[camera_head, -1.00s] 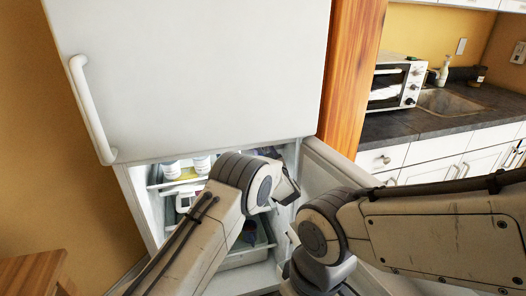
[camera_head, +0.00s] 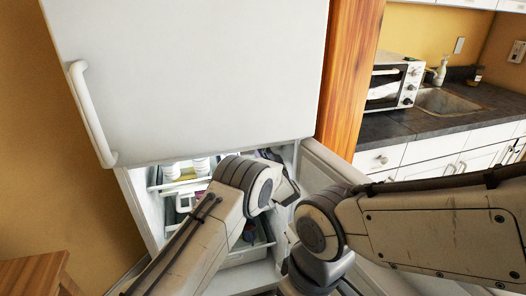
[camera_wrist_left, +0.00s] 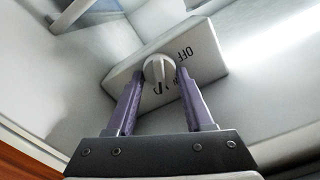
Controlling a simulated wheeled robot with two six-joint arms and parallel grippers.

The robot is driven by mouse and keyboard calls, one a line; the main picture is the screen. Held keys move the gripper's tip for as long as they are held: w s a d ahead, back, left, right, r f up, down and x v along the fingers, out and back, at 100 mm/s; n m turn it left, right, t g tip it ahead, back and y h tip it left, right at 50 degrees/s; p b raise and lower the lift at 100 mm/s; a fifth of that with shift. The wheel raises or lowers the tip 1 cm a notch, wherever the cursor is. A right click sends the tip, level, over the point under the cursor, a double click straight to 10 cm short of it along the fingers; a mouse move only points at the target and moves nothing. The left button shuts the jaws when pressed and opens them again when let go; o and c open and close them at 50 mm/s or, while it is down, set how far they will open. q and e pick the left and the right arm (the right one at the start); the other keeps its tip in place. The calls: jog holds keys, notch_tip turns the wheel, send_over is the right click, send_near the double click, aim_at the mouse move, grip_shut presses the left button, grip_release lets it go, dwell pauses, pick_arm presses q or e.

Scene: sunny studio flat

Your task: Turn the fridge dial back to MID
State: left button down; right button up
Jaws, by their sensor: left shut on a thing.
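The fridge dial (camera_wrist_left: 158,70) is a round, pale grey knob with a raised ridge, on a light grey control box (camera_wrist_left: 207,62) in the left wrist view. The word OFF is printed to the upper right of the knob. Other marks below it are partly hidden, and I cannot read MID or tell the setting. My left gripper (camera_wrist_left: 159,74) has its two purple fingers on either side of the dial, shut on it. In the head view my left arm reaches into the open lower fridge compartment, and the dial is hidden there. My right gripper does not show.
The closed upper fridge door (camera_head: 190,80) hangs above the opening. The opened lower door (camera_head: 325,165) stands to the right, with my right arm in front of it. Inside are white containers (camera_head: 172,171) and a clear drawer (camera_head: 248,252). A counter with a toaster oven (camera_head: 395,85) lies further right.

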pick_arm(q)
jog(key=shift+m, duration=0.4)
jog(key=shift+c, duration=1.4)
grip_release()
jog(key=v, duration=1)
jog(key=shift+s+b, duration=0.3)
jog(key=shift+b, duration=0.1)
jog(key=shift+d, duration=0.1)
